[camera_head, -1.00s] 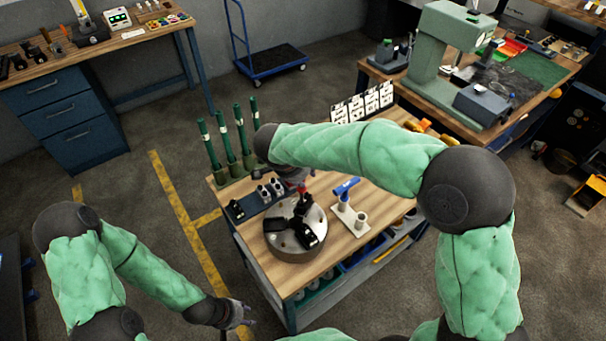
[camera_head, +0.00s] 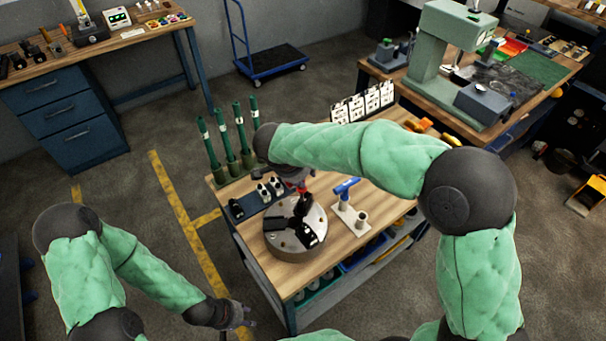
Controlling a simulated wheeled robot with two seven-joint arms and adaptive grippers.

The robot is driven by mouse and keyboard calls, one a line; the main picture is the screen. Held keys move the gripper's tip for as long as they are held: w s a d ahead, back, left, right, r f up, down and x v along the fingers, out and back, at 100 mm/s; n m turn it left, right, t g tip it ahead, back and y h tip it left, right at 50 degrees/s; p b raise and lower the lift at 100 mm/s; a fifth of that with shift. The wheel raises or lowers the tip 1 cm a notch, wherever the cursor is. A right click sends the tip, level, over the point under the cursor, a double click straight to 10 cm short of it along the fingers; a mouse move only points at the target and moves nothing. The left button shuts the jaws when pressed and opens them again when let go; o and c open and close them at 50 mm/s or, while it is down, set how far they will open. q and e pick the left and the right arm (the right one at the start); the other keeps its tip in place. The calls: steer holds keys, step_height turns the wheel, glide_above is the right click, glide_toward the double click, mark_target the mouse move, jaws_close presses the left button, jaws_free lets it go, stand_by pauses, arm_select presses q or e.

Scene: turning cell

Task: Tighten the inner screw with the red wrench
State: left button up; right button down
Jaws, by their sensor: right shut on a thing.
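A round metal chuck (camera_head: 283,243) with dark jaws sits on the wooden top of the cart (camera_head: 345,255). My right gripper (camera_head: 298,180) is over the far edge of the chuck, largely hidden behind my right forearm. It is shut on the red wrench (camera_head: 302,188), of which only a small red part shows, close to the chuck's far rim. I cannot tell whether the wrench sits in a screw; the inner screw cannot be made out. My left gripper (camera_head: 238,325) hangs low at the front left of the cart, away from the chuck, with its fingers apart and empty.
A blue-handled tool (camera_head: 346,186) stands in a pale holder right of the chuck. Several tall green tools (camera_head: 222,140) stand at the cart's far left corner. Free floor lies left of the cart.

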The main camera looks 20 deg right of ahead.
stand_by(0.4)
steer(key=shift+a+f+m+b, duration=0.1)
steer(key=shift+m+b, duration=0.4)
steer(key=shift+b, duration=0.15)
steer(key=shift+m+g+h+b, duration=0.4)
steer(key=shift+m+g+b, duration=0.1)
steer(key=shift+m+b, duration=0.25)
steer(key=shift+m, duration=0.35)
steer(key=shift+g, duration=0.3)
steer(key=shift+a+m+g+b, duration=0.1)
steer(key=shift+m+g+b, duration=0.35)
steer(key=shift+m, duration=0.75)
